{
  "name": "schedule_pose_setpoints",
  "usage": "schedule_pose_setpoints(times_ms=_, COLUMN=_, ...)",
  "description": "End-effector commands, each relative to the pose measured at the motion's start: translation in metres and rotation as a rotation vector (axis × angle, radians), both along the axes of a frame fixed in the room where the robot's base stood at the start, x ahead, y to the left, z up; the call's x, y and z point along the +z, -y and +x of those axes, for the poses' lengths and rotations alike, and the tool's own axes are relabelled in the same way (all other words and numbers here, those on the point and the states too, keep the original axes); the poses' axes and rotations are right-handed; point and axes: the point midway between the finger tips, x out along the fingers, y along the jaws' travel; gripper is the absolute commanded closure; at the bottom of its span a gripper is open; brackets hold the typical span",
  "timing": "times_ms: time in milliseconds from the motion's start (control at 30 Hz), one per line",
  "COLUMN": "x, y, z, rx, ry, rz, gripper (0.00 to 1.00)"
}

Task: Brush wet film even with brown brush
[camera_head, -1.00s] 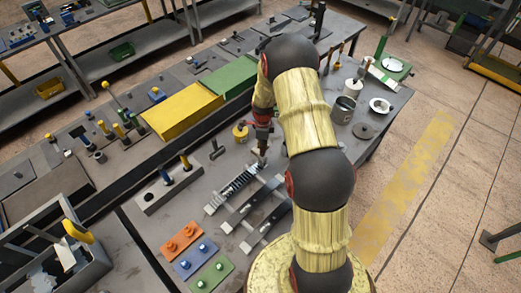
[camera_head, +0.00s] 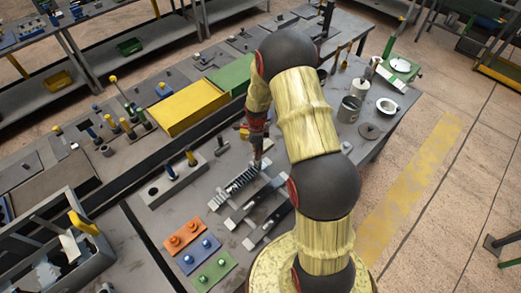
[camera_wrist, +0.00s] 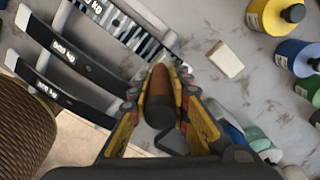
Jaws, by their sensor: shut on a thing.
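My gripper (camera_wrist: 160,112) is shut on a brown brush (camera_wrist: 160,85), whose tapered brown handle shows between the fingers in the wrist view. In the head view my gripper (camera_head: 258,128) hangs above the bench, and its lower end is near the upper end of the striped spring rack (camera_head: 238,181). That rack also shows at the top of the wrist view (camera_wrist: 112,20). The brush's bristles and any contact with a surface cannot be made out. I cannot pick out a wet film. Two dark bars with white kg labels (camera_wrist: 66,46) lie beside the striped rack.
Orange, blue and green plates (camera_head: 180,238) lie in front of the rack. A pale block (camera_wrist: 226,58) and several coloured bottles (camera_wrist: 270,16) are to the right in the wrist view. A grey can (camera_head: 349,108) and white dish (camera_head: 386,106) stand at the right.

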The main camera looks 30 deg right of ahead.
Motion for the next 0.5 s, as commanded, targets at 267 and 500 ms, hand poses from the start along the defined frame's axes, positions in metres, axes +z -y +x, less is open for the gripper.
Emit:
schedule_pose_setpoints(times_ms=267, x=0.001, y=-0.02, z=-0.006, rx=0.0, ry=-0.003, rz=0.001, gripper=1.0)
schedule_pose_setpoints(times_ms=500, x=0.003, y=-0.028, z=-0.006, rx=0.0, ry=-0.002, rz=0.001, gripper=1.0)
